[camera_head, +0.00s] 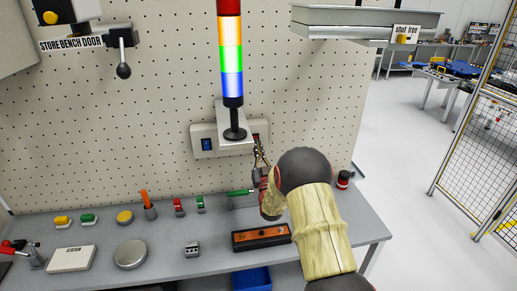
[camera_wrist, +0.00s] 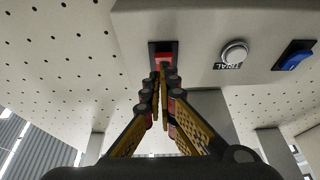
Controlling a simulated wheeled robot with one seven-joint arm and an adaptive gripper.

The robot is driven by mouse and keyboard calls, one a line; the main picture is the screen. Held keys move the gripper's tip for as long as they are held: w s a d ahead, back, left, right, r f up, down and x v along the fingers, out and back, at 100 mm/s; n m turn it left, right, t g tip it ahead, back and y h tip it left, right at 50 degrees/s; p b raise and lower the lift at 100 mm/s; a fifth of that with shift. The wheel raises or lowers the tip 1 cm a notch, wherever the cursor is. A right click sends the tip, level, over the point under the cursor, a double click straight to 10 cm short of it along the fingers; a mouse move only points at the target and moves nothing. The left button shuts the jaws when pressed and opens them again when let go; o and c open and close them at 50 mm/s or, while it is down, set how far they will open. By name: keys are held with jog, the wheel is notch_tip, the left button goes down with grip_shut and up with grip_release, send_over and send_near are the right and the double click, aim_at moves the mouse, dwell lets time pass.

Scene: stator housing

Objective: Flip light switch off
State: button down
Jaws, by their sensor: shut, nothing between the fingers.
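A pale switch box (camera_head: 220,150) is mounted on the pegboard, with a blue rocker switch (camera_head: 206,144) at its left and a red switch (camera_head: 256,136) at its right. Above it a stack light (camera_head: 231,55) glows red, orange, green and blue. My gripper (camera_head: 259,143) is shut and empty, in front of the box's right end. In the wrist view my gripper's fingertips (camera_wrist: 163,72) are at the lower edge of the red switch (camera_wrist: 163,56) and hide part of it. Contact cannot be told. The blue switch (camera_wrist: 295,58) shows at the right there.
A round white button (camera_wrist: 235,53) labelled TRIAL sits between the switches. The bench (camera_head: 185,225) below holds small coloured parts, a round grey disc (camera_head: 131,253) and a dark orange-topped tray (camera_head: 261,237). A lever (camera_head: 123,62) hangs at upper left; a grey shelf (camera_head: 365,22) juts out at upper right.

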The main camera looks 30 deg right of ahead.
jog(key=b, duration=0.3)
jog(key=f+t+b, duration=0.1)
jog(key=b, duration=0.2)
jog(key=shift+w+d+f, duration=0.15)
jog(key=shift+w, duration=0.25)
jog(key=shift+r, duration=0.35)
jog(key=shift+f, duration=0.1)
